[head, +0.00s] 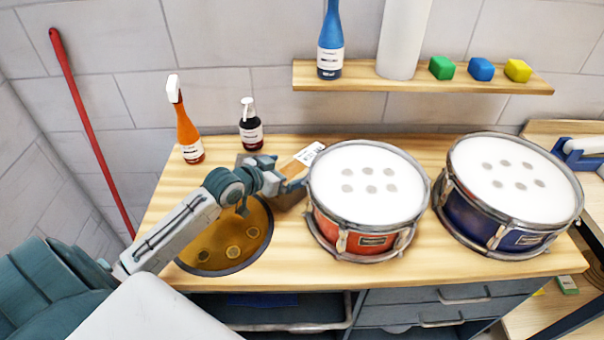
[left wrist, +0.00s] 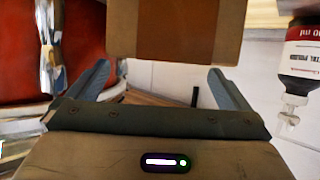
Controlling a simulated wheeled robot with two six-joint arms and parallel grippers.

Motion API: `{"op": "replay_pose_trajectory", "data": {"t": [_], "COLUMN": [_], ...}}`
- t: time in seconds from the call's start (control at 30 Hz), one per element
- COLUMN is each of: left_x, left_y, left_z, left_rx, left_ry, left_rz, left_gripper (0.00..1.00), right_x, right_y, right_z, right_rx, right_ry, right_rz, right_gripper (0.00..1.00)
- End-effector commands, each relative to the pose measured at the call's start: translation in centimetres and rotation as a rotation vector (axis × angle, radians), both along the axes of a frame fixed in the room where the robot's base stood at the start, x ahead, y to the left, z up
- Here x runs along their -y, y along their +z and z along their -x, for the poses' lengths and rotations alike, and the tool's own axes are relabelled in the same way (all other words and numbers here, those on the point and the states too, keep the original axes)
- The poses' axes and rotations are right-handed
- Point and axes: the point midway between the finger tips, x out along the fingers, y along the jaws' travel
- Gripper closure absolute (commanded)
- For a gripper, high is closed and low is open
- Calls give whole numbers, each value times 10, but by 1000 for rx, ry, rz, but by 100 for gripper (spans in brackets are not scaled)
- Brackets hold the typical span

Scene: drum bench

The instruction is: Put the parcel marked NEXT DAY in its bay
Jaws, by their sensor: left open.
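A brown cardboard parcel (head: 291,168) with a white label on top stands on the bench behind the red drum's left side. The label's writing is too small to read. My left gripper (head: 287,186) is at the parcel's left side. In the left wrist view the parcel (left wrist: 175,32) sits ahead between the two spread, open fingers (left wrist: 158,75), with no clear grip on it. My right gripper is not in view. I cannot make out a marked bay.
A red drum (head: 368,185) stands close right of the parcel, a blue drum (head: 510,185) farther right. A gold cymbal-like disc (head: 225,262) lies under my left arm. An orange spray bottle (head: 187,135) and dark bottle (head: 250,130) stand behind. A wooden shelf (head: 450,85) hangs above.

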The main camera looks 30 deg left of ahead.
Motion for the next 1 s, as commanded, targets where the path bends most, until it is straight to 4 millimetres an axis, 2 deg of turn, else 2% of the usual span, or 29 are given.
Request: {"op": "replay_pose_trajectory", "data": {"t": [0.1,0.23,0.37,0.5,0.63,0.83,1.0], "left_x": [1,2,2,6,7,7,7], "left_y": [-1,-2,-7,-16,-19,-20,-20], "left_z": [-4,-14,-32,-47,-52,-52,-52], "left_rx": [0,0,-1,-1,0,-1,-1], "left_ry": [-1,2,1,0,-1,-1,-1], "left_rz": [0,4,5,3,0,-1,-1], "left_gripper": [0,0,0,0,0,0,33], "right_x": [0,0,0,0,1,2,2], "right_y": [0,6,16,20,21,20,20], "right_z": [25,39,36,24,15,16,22], "right_rx": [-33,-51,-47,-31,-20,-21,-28], "right_ry": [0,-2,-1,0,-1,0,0], "right_rz": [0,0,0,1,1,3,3], "right_gripper": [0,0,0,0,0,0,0]}}
